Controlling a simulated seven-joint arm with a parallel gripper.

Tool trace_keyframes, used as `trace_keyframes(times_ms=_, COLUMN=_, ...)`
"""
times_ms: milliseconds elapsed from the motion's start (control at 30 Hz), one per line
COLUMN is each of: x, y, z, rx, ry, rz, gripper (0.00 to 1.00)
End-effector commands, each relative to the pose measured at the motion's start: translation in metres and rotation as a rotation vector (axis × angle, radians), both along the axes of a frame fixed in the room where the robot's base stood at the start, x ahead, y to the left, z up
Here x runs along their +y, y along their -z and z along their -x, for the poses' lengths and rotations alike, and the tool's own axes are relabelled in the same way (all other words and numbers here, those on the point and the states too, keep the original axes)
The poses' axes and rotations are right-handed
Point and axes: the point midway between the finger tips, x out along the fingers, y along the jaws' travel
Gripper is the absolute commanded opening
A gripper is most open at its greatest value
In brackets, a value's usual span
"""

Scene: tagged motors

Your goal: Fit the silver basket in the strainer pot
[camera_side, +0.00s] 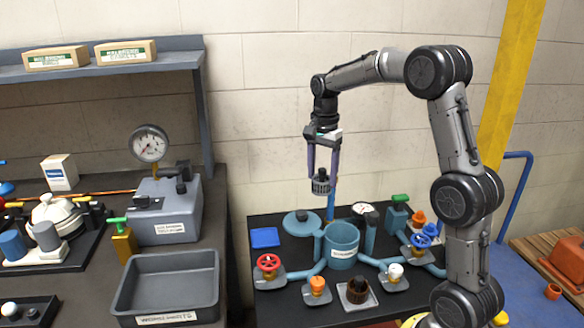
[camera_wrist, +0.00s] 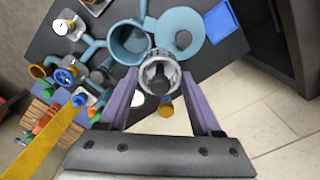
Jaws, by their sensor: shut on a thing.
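My gripper (camera_side: 321,178) is shut on the silver basket (camera_side: 321,188), a small slotted cylinder with a dark knob on top. It hangs upright in the air, above and a little left of the strainer pot (camera_side: 341,244). The pot is a teal open cylinder with pipes on both sides. In the wrist view the basket (camera_wrist: 159,74) sits between my purple fingers (camera_wrist: 160,85), and the open pot (camera_wrist: 130,43) shows beyond it. The pot's inside looks empty. A round teal lid (camera_side: 301,223) lies to the left behind the pot.
A red valve wheel (camera_side: 268,262), a blue valve wheel (camera_side: 421,240) and a dark brown part on a plate (camera_side: 357,291) surround the pot. A round gauge (camera_side: 363,208) is behind it. A blue pad (camera_side: 265,238) lies left. A grey tray (camera_side: 170,287) is on the left bench.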

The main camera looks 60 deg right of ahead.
Motion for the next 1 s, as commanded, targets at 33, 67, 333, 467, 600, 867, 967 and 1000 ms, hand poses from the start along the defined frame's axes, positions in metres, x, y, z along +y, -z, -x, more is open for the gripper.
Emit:
trace_keyframes(times_ms=33, x=-0.002, y=0.0, z=0.017, rx=-0.001, ry=0.005, rz=0.0, gripper=0.05)
trace_keyframes(times_ms=67, x=-0.002, y=0.001, z=0.025, rx=0.0, ry=0.004, rz=0.0, gripper=0.05)
trace_keyframes(times_ms=333, x=-0.001, y=0.017, z=0.072, rx=0.004, ry=0.0, rz=-0.003, gripper=0.05)
trace_keyframes(times_ms=467, x=-0.001, y=0.04, z=0.07, rx=0.005, ry=-0.001, rz=-0.003, gripper=0.05)
trace_keyframes(times_ms=600, x=-0.001, y=0.056, z=0.07, rx=0.002, ry=-0.001, rz=-0.001, gripper=0.05)
trace_keyframes(times_ms=867, x=-0.001, y=0.072, z=0.069, rx=0.002, ry=-0.001, rz=-0.001, gripper=0.05)
trace_keyframes(times_ms=967, x=-0.001, y=0.079, z=0.069, rx=0.002, ry=0.0, rz=-0.001, gripper=0.05)
trace_keyframes(times_ms=1000, x=-0.001, y=0.082, z=0.069, rx=0.002, ry=-0.001, rz=-0.001, gripper=0.05)
